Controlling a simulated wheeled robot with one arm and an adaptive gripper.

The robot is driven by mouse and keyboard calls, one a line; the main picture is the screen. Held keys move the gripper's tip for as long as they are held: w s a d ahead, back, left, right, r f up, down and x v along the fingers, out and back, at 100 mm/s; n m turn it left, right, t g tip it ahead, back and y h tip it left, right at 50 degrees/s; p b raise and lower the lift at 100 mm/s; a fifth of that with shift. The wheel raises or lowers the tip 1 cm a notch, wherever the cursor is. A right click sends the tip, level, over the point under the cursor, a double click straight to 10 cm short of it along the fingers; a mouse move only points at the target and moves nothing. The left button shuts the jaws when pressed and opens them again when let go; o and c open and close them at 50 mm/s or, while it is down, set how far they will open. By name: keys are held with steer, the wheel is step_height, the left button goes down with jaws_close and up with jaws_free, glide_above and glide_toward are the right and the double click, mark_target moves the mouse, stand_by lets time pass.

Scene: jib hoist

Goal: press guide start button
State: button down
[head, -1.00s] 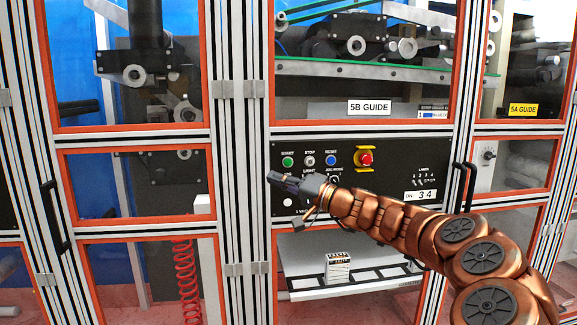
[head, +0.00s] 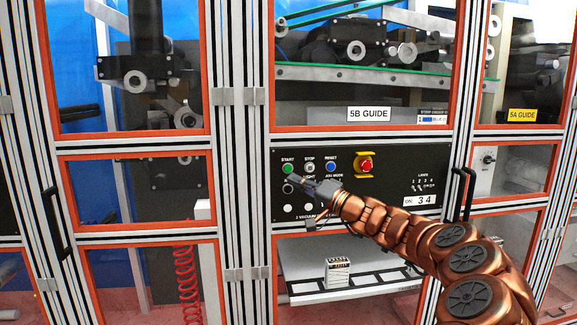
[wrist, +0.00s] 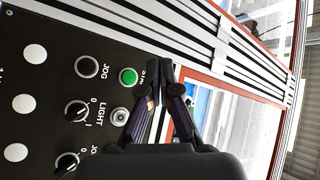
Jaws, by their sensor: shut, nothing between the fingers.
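The green start button (head: 288,169) is at the upper left of the black control panel (head: 390,165), under the label START. It also shows in the wrist view (wrist: 128,77), just left of my fingertips. My gripper (head: 292,181) is shut and empty, its tips just below the green button in the head view. In the wrist view my gripper (wrist: 160,72) partly covers the START label. The tips and the button look apart in the wrist view; the depth gap to the panel is hard to tell.
Beside the green button are a grey stop button (head: 310,169) and a blue reset button (head: 331,167). A red emergency stop (head: 366,166) on yellow sits further right. A black jog button (wrist: 87,67) is close by. Metal frame posts (head: 240,200) stand left of the panel.

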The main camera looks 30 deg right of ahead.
mark_target(288, 169)
steer(key=w+d+p, duration=0.2)
steer(key=w+p, duration=0.2)
steer(key=w, duration=0.2)
steer(key=shift+w+d, duration=0.2)
steer(key=shift+d, duration=0.15)
steer(key=shift+w, duration=0.1)
stand_by(1.4)
steer(key=shift+w+d+b, duration=0.2)
steer(key=shift+w+b, duration=0.1)
steer(key=shift+b, duration=0.1)
steer(key=shift+w+d, duration=0.15)
steer(key=shift+w, duration=0.25)
stand_by(0.7)
steer(key=shift+s+b, duration=0.1)
steer(key=shift+b, duration=0.3)
steer(key=shift+s+a+b, duration=0.3)
steer(key=shift+s+b, duration=0.4)
steer(key=shift+b, duration=0.2)
